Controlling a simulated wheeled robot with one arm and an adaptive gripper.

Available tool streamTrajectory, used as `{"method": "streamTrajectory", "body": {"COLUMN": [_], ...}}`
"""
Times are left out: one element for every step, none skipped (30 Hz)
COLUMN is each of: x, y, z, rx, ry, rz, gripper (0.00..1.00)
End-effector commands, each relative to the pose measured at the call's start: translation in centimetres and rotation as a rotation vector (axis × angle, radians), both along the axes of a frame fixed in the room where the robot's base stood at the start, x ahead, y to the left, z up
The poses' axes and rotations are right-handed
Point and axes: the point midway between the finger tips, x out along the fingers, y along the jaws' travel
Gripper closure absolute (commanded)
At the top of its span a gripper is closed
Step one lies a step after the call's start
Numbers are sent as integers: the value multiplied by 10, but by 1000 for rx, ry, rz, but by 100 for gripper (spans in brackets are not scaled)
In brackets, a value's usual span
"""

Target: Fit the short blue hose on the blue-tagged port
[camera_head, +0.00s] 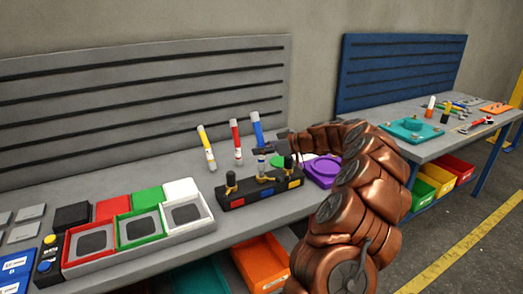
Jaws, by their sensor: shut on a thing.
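My gripper (264,151) reaches in from the right, above the middle of the block. A blue tube (257,130) with a white top rises behind the fingers. I cannot tell whether both are one piece or whether the lower end touches the block.
A yellow tube (206,148) and a red tube (236,142) stand behind the block. A purple part (323,171) lies to its right, close to my arm. Trays with red, green and white frames (140,228) fill the bench on the left.

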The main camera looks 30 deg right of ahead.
Motion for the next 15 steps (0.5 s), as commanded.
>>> {"method": "streamTrajectory", "body": {"x": [0, 0, 0, 0, 0, 0, 0, 0, 0, 0, 0, 0, 0, 0, 0], "y": [0, 0, 0, 0, 0, 0, 0, 0, 0, 0, 0, 0, 0, 0, 0], "z": [-1, -1, -1, -2, -2, -2, -3, -3, -3, -3, -4, -4, -4, -5, -5], "rx": [1, 1, 0, 1, 1, 0, 0, 1, 0, 0, 0, 0, 0, 0, 0], "ry": [-1, -1, -1, -1, -1, -1, -1, -1, -1, -1, -1, -1, -1, -1, -1], "rz": [0, 0, -1, 0, 0, -1, -1, 0, -1, -1, -1, -1, -1, -1, -1], "gripper": [100, 100, 100, 100, 100, 100, 100, 100, 100, 100, 100, 100, 100, 100, 100]}}
